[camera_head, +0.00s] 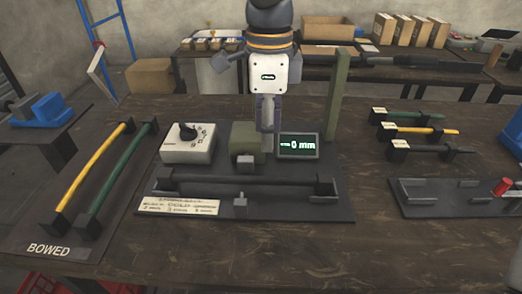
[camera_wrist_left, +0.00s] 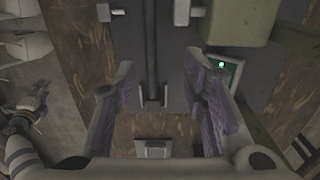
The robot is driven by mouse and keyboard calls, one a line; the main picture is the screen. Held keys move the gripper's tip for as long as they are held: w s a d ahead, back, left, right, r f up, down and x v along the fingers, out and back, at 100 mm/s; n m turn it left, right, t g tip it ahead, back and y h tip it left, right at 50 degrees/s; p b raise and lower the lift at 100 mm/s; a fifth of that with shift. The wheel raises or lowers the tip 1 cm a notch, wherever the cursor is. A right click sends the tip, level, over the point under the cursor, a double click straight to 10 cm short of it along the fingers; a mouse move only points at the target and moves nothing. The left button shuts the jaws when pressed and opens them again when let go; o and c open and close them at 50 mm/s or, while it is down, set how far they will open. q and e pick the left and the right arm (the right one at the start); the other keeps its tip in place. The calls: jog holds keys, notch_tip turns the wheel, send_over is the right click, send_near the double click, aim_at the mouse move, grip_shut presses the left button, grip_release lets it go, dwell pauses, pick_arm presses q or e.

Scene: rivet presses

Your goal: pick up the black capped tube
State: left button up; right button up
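A dark tube (camera_head: 245,182) with black end blocks lies level across the front of the grey gauge plate. A similar black tube (camera_head: 435,151) with a labelled block lies at the right, below a yellow and a green one. My left gripper (camera_head: 266,145) hangs pointing down over the gauge plate, its purple-padded fingers near the small screen. In the left wrist view its fingers (camera_wrist_left: 170,95) are spread apart with nothing between them. A dark tube (camera_wrist_left: 150,45) shows below, in line with the gap. My right gripper does not show.
A dial box (camera_head: 188,143), an olive block (camera_head: 247,142) and a "0 mm" screen (camera_head: 298,146) stand behind the tube. An olive post (camera_head: 337,95) rises at the right. Yellow and green tubes lie on the BOWED tray (camera_head: 47,249). A dark tray (camera_head: 455,209) sits at right.

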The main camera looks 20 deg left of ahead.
pick_arm(q)
send_over(265, 177)
jog(key=f, duration=0.4)
jog(key=shift+s+f, duration=0.15)
jog(key=shift+s, duration=0.05)
jog(key=f, duration=0.7)
jog(key=shift+w+f, duration=0.15)
jog(key=shift+w, duration=0.05)
grip_shut()
